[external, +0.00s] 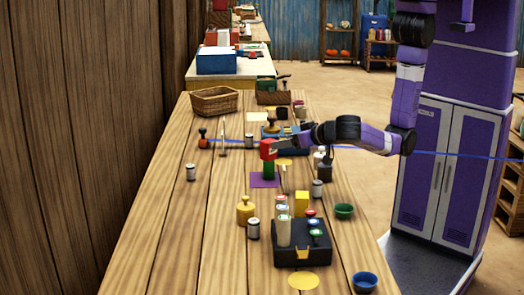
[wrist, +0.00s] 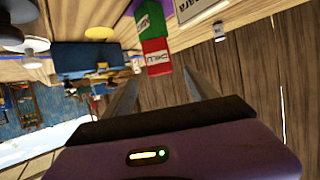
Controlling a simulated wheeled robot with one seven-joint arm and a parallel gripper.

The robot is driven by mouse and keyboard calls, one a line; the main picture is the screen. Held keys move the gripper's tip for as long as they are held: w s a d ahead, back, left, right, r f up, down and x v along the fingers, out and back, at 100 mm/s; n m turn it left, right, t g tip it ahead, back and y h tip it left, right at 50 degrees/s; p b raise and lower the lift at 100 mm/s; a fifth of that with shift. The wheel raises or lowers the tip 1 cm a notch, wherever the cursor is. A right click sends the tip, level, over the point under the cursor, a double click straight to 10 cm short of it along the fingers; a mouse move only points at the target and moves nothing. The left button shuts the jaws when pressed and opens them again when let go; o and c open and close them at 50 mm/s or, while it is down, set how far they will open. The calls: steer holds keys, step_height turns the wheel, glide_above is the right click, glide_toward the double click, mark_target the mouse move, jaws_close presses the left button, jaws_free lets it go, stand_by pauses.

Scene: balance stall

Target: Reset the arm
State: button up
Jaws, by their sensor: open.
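My gripper (external: 284,146) is at the end of my purple and black arm, reaching in from the right over the wooden table. Its two fingers are apart in the wrist view (wrist: 160,84), with nothing between them. A red block (external: 267,147) is just beyond the fingertips; it also shows in the wrist view (wrist: 156,58), with lettering on it. The red block sits on a green block (external: 268,170), which stands on a purple mat (external: 258,182). The green block also shows in the wrist view (wrist: 150,20).
A black rack (external: 302,256) with several coloured-topped cylinders stands at the front. A brass weight (external: 245,210), a yellow block (external: 302,203), green bowl (external: 344,211) and blue bowl (external: 365,281) are nearby. A wicker basket (external: 214,101) is farther back. The table's left front is clear.

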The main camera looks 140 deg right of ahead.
steer(key=shift+a+r, duration=0.15)
steer(key=shift+a, duration=0.2)
stand_by(0.4)
